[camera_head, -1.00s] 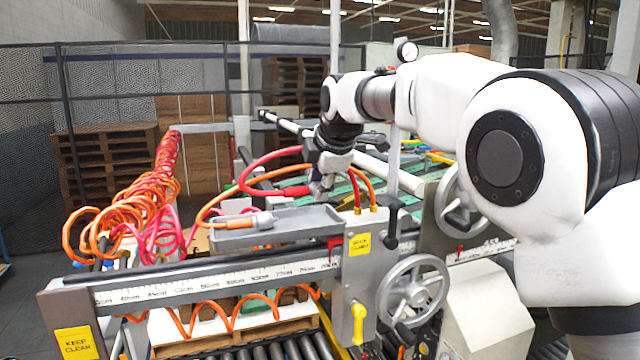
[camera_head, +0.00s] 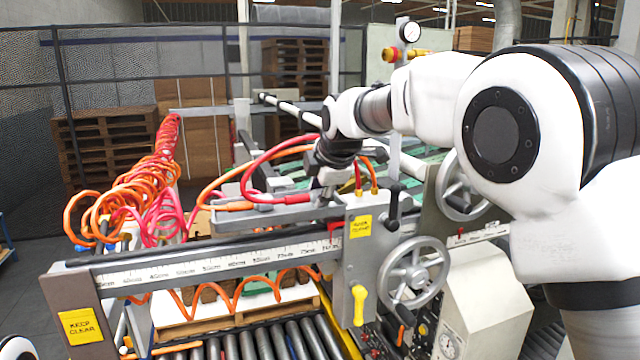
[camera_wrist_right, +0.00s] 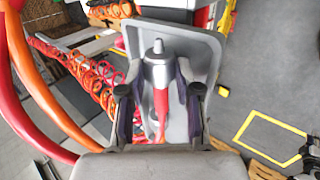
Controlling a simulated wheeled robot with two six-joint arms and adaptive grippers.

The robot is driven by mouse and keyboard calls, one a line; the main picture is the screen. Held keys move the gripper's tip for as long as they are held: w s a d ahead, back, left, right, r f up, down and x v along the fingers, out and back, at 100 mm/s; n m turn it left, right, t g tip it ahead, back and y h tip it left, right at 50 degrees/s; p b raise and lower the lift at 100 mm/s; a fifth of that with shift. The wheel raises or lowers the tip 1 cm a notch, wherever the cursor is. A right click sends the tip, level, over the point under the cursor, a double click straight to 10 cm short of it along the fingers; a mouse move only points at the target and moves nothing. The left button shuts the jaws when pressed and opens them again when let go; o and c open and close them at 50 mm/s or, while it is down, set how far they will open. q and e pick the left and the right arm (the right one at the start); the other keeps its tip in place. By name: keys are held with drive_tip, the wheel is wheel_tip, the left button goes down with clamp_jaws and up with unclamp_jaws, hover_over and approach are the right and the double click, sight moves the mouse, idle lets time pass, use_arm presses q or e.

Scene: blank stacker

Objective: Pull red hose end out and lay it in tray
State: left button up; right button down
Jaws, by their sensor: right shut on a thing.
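The red hose end (camera_head: 292,199) is in my right gripper (camera_head: 324,188), low over the grey tray (camera_head: 250,224) on the machine's front rail. In the right wrist view, the gripper (camera_wrist_right: 160,92) is shut on the hose end's body (camera_wrist_right: 161,103), which has a silver tip and a red part, with the grey tray (camera_wrist_right: 207,52) behind it. I cannot tell whether it touches the tray floor. The red hose loops up and left from it. An orange hose end (camera_head: 236,206) is at the tray's left part. My left gripper is out of view.
Coiled red and orange hoses (camera_head: 120,205) hang at the left. The ruler rail (camera_head: 200,268), a handwheel (camera_head: 413,278) and an upright post with a black knob (camera_head: 394,208) stand close around the tray. Rollers (camera_head: 265,340) lie below.

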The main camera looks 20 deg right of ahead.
drive_tip(key=shift+s, duration=0.15)
drive_tip(key=c, duration=0.7)
unclamp_jaws()
drive_tip(key=shift+w+f, duration=0.15)
drive_tip(key=shift+w, duration=0.1)
drive_tip(key=shift+f, duration=0.1)
drive_tip(key=c, duration=0.3)
drive_tip(key=shift+s, duration=0.15)
